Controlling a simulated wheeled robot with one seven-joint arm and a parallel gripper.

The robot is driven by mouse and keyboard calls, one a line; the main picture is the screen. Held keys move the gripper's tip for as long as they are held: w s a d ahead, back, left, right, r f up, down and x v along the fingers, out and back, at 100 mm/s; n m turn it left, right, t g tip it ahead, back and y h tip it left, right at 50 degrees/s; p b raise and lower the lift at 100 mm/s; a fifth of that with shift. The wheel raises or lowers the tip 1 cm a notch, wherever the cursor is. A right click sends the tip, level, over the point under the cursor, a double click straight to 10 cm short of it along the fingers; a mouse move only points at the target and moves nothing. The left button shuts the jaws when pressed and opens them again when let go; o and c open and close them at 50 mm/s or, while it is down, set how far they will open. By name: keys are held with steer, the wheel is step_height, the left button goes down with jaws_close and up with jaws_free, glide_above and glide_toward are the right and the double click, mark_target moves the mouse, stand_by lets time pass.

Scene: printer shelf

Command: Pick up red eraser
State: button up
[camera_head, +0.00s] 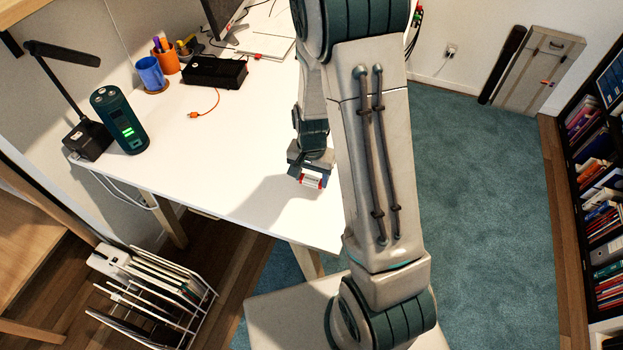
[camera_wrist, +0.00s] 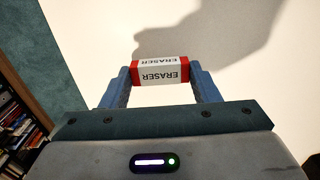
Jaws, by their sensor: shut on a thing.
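The red eraser (camera_wrist: 161,72) has red ends and a white sleeve printed "ERASER". In the wrist view it sits crosswise between the two blue fingers of my gripper (camera_wrist: 161,84), one finger at each end. My gripper is shut on it. In the head view the eraser (camera_head: 312,182) shows small at the tips of my gripper (camera_head: 309,178), over the right part of the white desk (camera_head: 215,160). I cannot tell whether the eraser touches the desk top. My arm hides part of the desk's right side.
A dark green cylinder (camera_head: 120,120) with a lit display and a black lamp (camera_head: 87,140) stand at the desk's left. A blue mug (camera_head: 151,73), orange pen cup (camera_head: 166,60) and black box (camera_head: 215,72) stand at the back. The desk's middle is clear.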

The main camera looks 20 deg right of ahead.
steer(key=r, duration=0.1)
steer(key=d+r, duration=0.1)
steer(key=shift+w+r, duration=0.25)
steer(key=shift+r, duration=0.1)
steer(key=w+d+r+b, duration=0.1)
steer(key=w+d+r, duration=0.3)
steer(key=d, duration=0.5)
step_height(320, 180, up, 2)
steer(key=shift+d+r, duration=0.2)
steer(key=shift+d, duration=0.2)
steer(key=shift+o, duration=1.2)
steer(key=shift+c, duration=0.4)
